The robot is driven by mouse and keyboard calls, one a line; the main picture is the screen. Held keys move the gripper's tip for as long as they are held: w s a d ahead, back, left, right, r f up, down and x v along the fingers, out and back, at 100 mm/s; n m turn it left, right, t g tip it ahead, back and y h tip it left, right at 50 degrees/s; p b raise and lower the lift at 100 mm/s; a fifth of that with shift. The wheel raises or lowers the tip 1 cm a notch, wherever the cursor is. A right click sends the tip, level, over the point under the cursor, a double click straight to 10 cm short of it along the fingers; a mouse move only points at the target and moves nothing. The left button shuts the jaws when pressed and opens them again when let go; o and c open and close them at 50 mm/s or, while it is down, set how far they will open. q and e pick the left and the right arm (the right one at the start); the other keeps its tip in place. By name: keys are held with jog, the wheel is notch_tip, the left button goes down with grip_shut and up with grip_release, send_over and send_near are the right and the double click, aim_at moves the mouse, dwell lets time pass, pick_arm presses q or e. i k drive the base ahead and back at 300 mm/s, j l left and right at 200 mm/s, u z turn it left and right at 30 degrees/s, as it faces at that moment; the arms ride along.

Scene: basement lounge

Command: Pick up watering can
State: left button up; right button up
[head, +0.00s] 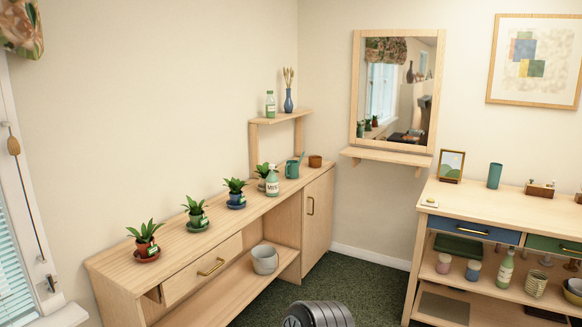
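A small teal vessel with a thin spout-like part at its upper right, which looks like the watering can (292,169), stands on the long wooden sideboard (182,243) near its far right end. It is upright, between a green bottle labelled "Mist" (272,186) and a small brown pot (315,161). It is small in the view, so its handle is hard to make out. Neither of my grippers shows in the head view.
Several potted plants on saucers, such as one in a red pot (146,240), line the sideboard top. A grey pot (264,259) sits on its lower shelf. A raised shelf (282,117) stands behind the can. Dark green carpet (375,280) lies open between sideboard and right cabinet (468,207).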

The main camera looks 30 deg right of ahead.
aim_at(292, 169)
jog(key=i+l, duration=0.3)
jog(key=l, duration=0.2)
jog(key=i+l+u, duration=0.1)
jog(key=i+l, duration=0.55)
jog(key=l, duration=0.35)
jog(key=i+l, duration=0.3)
jog(key=l, duration=0.2)
jog(key=i+l+u, duration=0.1)
jog(key=i+l, duration=0.2)
jog(key=l, duration=0.2)
jog(key=i+l, duration=0.3)
jog(key=l, duration=0.25)
jog(key=i+l+u, duration=0.1)
jog(key=i+l, duration=0.2)
jog(key=l, duration=0.2)
jog(key=i+l, duration=0.25)
jog(key=l, duration=0.3)
